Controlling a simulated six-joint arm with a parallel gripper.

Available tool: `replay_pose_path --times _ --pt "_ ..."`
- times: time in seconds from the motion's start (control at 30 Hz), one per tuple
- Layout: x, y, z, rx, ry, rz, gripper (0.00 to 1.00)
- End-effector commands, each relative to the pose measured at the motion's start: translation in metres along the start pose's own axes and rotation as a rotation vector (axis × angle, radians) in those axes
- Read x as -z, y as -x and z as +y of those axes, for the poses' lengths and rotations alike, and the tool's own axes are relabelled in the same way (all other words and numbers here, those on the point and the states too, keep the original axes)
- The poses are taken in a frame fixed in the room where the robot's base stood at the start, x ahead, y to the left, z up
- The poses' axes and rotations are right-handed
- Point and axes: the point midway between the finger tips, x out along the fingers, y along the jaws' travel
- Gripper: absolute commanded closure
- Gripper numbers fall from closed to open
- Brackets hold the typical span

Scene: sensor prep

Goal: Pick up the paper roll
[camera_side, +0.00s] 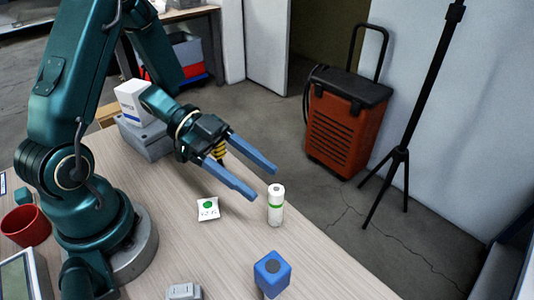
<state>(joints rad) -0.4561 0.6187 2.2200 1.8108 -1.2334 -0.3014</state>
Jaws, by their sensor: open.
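The paper roll (275,208) appears to be the small white upright cylinder with a green band, standing on the wooden table near its far right edge. My gripper (265,182) is open, with two long blue fingers spread apart and nothing between them. The fingertips are above and close to the top of the roll, slightly up and left of it in the picture. I cannot tell the exact gap in depth. The roll is fully visible and does not look touched.
On the table (330,262) are a white packet with a green dot (208,209), a blue block (272,274), a small grey device (184,291), a red cup (26,226) and a white box (132,102) on a grey case (145,138). An orange wheeled unit (340,125) and tripod (402,155) stand beyond.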

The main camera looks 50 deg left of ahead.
Motion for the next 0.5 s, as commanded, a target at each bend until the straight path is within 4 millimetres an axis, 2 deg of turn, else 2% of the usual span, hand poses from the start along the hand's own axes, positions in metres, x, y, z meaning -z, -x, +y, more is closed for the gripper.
replay_pose_path --times 0.17,0.5 --pt "-0.004 -0.008 -0.001 0.007 0.026 0.003 0.33" --pt "-0.004 -0.045 -0.001 0.007 0.023 0.001 0.33"
